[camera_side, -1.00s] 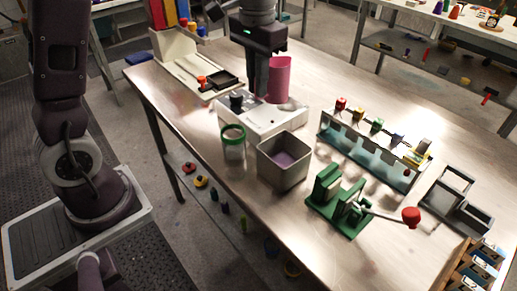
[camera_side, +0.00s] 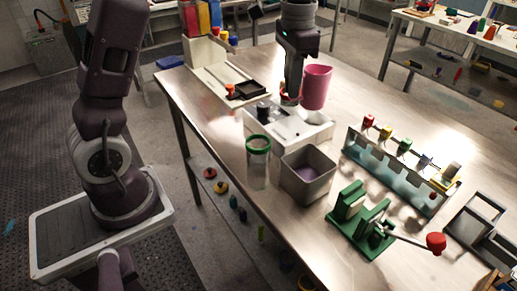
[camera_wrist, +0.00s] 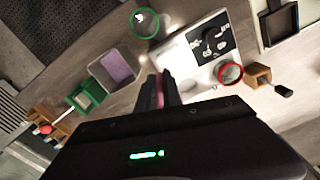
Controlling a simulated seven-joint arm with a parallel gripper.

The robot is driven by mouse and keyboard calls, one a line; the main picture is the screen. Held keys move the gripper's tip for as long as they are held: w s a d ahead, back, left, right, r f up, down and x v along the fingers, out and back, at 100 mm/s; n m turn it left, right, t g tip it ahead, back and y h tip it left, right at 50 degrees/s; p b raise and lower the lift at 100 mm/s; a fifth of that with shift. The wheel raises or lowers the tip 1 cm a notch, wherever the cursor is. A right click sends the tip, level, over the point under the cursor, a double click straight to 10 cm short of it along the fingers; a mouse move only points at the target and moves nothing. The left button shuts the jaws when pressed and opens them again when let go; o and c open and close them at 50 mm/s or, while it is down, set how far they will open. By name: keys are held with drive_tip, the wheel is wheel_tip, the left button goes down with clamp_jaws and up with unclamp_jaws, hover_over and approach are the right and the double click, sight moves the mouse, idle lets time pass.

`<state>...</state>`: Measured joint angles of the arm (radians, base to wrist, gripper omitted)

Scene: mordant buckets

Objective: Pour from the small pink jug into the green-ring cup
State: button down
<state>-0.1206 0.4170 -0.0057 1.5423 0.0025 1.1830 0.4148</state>
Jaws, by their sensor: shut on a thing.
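The small pink jug (camera_side: 317,87) is upright, held a little above the table beside the white station. My gripper (camera_side: 294,92) is shut on it from the left side. In the wrist view only a thin pink strip of the jug (camera_wrist: 160,92) shows by the fingers (camera_wrist: 171,88); its inside is hidden. The green-ring cup (camera_side: 258,162) is clear and stands upright on the table, in front of the white station and left of the grey bin. It also shows in the wrist view (camera_wrist: 145,22). My gripper is behind it and apart from it.
A white station (camera_side: 285,138) and a red-ringed cup (camera_wrist: 229,73) lie close to my gripper. A grey square bin (camera_side: 308,190) and a green lever press (camera_side: 360,222) stand at the front. Table behind the rack is clear.

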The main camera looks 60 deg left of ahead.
wheel_tip(320, 180, up, 4)
drive_tip(key=shift+r, duration=0.1)
drive_tip(key=s+a, duration=1.3)
drive_tip(key=s, duration=0.3)
wheel_tip(320, 180, down, 16)
drive_tip(key=shift+d, duration=0.2)
drive_tip(key=shift+d, duration=0.15)
drive_tip(key=w+d+r+g+y, duration=0.1)
drive_tip(key=d+r+y, duration=0.4)
drive_tip(key=y, duration=0.2)
drive_tip(key=shift+w+d, duration=0.2)
drive_tip(key=shift+d, duration=0.05)
idle(0.5)
drive_tip(key=shift+r+g, duration=0.2)
drive_tip(key=shift+g, duration=0.1)
